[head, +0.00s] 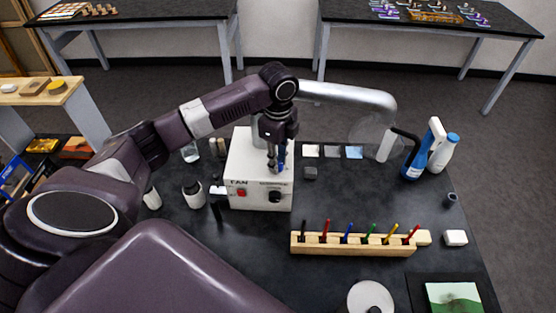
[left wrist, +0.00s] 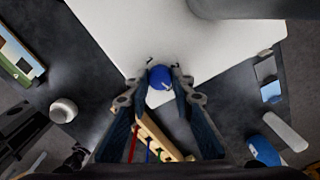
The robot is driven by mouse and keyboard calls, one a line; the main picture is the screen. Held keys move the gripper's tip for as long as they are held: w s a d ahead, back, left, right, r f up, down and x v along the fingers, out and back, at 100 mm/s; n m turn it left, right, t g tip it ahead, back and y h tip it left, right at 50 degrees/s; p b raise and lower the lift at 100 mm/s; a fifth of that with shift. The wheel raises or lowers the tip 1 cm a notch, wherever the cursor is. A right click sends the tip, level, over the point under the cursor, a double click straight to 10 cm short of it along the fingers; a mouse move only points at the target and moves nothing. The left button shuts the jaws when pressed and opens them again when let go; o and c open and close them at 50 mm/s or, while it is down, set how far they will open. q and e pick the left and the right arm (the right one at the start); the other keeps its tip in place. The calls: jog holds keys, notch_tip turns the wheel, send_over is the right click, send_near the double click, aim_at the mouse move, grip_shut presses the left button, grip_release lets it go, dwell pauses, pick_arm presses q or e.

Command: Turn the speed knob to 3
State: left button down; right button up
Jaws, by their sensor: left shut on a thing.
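The white box marked FAN (head: 247,165) stands on the dark table. On its front are a red switch (head: 241,192) and a black knob (head: 275,196) with small markings around it, too small to read. My left gripper (head: 275,162) points down at the box's top near its front right. In the left wrist view its fingers (left wrist: 158,88) are shut on a round blue knob (left wrist: 159,76) with a pale mark. In the head view the fingers mostly hide this knob. My right gripper is not in view.
A silver duct (head: 345,95) arches behind the box to the right. A wooden rack of coloured pens (head: 350,244) lies in front right.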

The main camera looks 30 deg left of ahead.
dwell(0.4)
pick_arm(q)
jog(key=c, duration=1.7)
grip_release()
jog(key=shift+o, duration=0.2)
notch_tip(320, 180, up, 12)
